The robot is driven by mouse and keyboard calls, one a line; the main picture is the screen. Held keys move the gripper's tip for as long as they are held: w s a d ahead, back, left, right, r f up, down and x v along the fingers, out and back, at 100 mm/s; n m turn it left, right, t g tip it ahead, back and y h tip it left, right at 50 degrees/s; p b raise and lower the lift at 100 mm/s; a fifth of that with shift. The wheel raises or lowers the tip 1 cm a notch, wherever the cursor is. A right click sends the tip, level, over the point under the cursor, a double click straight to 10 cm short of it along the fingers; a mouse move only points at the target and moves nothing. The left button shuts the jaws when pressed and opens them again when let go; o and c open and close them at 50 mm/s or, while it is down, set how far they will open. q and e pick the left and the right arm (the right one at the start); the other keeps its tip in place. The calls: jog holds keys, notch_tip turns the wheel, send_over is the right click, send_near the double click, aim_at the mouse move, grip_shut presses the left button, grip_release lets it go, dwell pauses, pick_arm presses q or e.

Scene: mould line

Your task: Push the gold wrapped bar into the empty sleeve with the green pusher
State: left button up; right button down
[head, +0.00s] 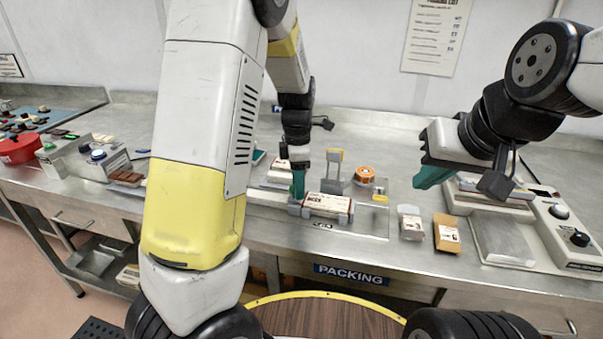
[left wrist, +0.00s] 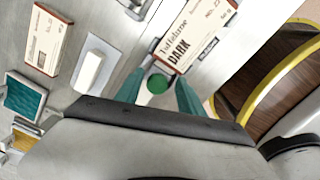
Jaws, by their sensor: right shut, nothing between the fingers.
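The sleeve (head: 327,205), a cream carton with a brown edge, lies in a grey holder on the bench. Its printed face, reading DARK, shows in the left wrist view (left wrist: 195,30). My left gripper (head: 298,184) points down at the sleeve's left end. In the left wrist view its green fingers (left wrist: 160,80) stand apart on both sides of a round green knob (left wrist: 157,84), apparently the pusher's top. Whether they touch the pusher is unclear. I cannot make out the gold bar. My right gripper (head: 433,177) is shut and empty, above the bench right of the sleeve.
A tape roll (head: 365,175) stands behind the sleeve. Another carton (left wrist: 42,48) lies nearby. The front bench strip is mostly clear.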

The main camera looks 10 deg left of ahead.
pick_arm(q)
jog(key=shift+a, duration=0.15)
notch_tip(320, 180, up, 8)
jog(key=shift+f, duration=0.25)
jog(key=shift+r, duration=0.1)
dwell(0.4)
